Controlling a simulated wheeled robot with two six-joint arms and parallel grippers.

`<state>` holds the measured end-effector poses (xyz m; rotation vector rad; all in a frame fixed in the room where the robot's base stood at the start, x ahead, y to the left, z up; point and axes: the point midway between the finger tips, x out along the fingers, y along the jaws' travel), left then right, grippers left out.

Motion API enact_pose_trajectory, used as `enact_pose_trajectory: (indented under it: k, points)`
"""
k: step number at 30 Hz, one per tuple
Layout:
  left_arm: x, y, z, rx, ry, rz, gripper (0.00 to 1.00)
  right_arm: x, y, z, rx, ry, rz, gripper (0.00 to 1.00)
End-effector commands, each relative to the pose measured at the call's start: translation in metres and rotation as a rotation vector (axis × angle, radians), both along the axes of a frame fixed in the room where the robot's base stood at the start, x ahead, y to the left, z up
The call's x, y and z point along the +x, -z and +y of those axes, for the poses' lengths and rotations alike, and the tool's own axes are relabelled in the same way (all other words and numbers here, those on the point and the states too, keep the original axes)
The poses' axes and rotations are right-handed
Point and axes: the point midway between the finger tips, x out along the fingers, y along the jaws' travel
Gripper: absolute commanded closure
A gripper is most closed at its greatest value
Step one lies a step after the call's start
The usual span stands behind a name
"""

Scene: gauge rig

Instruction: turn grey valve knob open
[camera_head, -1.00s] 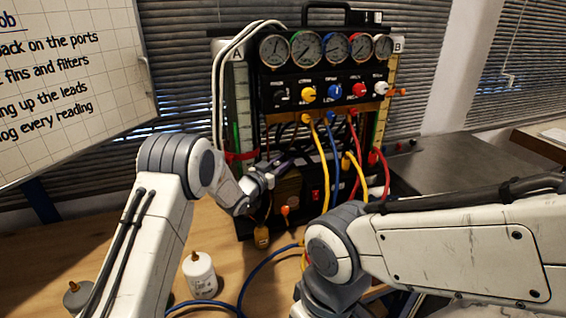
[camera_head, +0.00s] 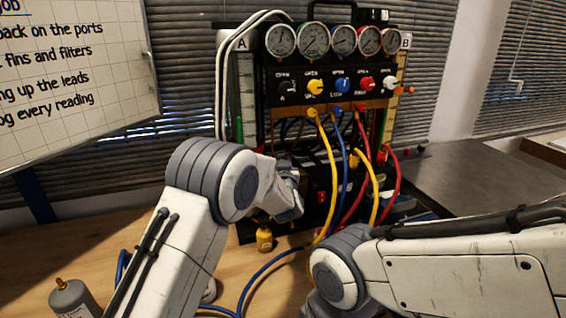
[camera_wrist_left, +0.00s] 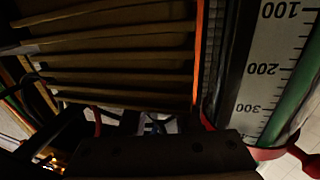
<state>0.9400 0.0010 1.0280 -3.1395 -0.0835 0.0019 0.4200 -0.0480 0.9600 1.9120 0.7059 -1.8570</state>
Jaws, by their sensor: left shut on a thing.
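The rig's knob row holds a dark grey-black knob (camera_head: 285,88) at the far left, marked OPEN above it, then yellow, blue, red and white ones. The dark knob is the closest to grey. My left gripper (camera_head: 294,190) is at the lower front of the rig, well below the knob row. Its fingers are mostly hidden by its own wrist. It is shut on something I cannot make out. In the left wrist view a dark block fills the bottom, before brown slats and a scale. My right gripper is out of view; only the right arm shows.
Gauges (camera_head: 342,40) line the rig's top. Yellow, blue and red hoses (camera_head: 330,165) hang in front of it. A brass-yellow fitting (camera_head: 264,238) and a grey bottle (camera_head: 72,300) stand on the wooden table. A whiteboard (camera_head: 70,80) is at left.

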Motion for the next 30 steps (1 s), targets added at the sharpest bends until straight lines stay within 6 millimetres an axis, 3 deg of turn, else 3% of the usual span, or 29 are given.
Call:
enact_pose_trajectory:
  k: [9,23,24,26,30]
  points:
    - [-0.0003,-0.0009,0.0021,0.001,-0.102,0.0,1.0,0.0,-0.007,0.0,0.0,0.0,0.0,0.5]
    - [-0.0002,-0.0012,0.0037,-0.001,-0.118,-0.003,1.0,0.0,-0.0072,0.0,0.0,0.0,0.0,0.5]
    - [-0.0002,-0.0013,0.0037,-0.001,-0.118,-0.003,0.6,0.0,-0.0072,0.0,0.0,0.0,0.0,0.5]
    - [-0.0002,-0.0012,0.0038,-0.001,-0.118,-0.003,0.38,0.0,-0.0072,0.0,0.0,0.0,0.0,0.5]
    - [-0.0001,-0.0009,0.0041,-0.001,-0.118,-0.002,0.38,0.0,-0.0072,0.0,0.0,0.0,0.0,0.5]
